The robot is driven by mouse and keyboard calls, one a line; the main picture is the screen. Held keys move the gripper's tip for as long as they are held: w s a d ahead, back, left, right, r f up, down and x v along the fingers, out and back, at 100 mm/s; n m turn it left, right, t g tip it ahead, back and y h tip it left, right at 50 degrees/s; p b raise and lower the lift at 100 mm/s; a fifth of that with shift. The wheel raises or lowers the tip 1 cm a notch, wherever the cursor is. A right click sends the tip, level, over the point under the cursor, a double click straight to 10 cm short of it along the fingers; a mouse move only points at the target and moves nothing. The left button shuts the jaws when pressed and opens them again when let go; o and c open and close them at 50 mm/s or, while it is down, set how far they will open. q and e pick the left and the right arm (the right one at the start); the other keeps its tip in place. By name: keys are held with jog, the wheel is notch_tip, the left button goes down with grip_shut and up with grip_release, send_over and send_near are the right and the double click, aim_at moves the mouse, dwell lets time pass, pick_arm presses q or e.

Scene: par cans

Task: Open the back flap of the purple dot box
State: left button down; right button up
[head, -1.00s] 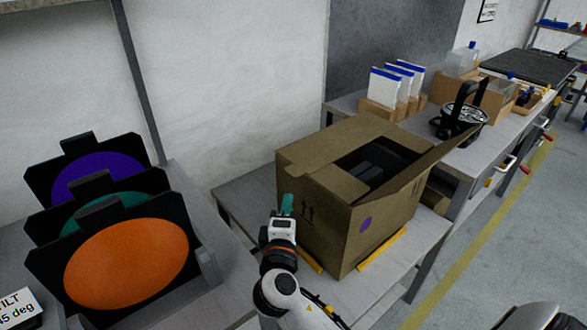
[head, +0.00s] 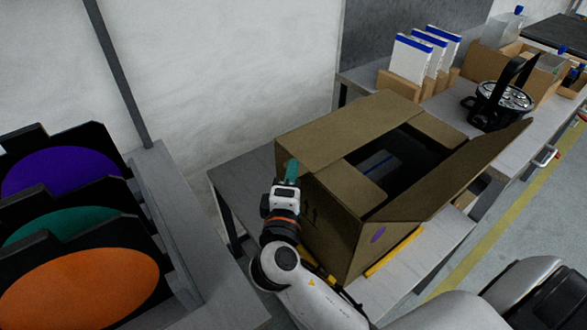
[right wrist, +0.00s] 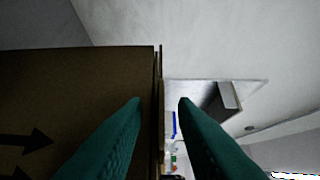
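The cardboard purple dot box (head: 335,222) stands on a grey bench in the head view, its purple dot (head: 378,236) on the near face. The flap on its right (head: 455,175) sticks up and outward. The back flap (head: 335,133), on the wall side, lies flat over the top. Smaller end flaps also lie inward, leaving a dark opening in the middle. My right gripper (head: 291,172) is at the box's left end, just below the top edge. In the right wrist view its teal fingers (right wrist: 160,105) are apart, with the box edge (right wrist: 158,110) showing between them. My left gripper is not in view.
Black frames with purple, green and orange discs (head: 80,285) stand at the left. A white wall (head: 220,80) rises behind the box. White packets (head: 420,55) and a black par can (head: 495,105) stand on the bench beyond.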

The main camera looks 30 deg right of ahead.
jog(key=shift+s, duration=0.1)
grip_shut()
dwell(1.3)
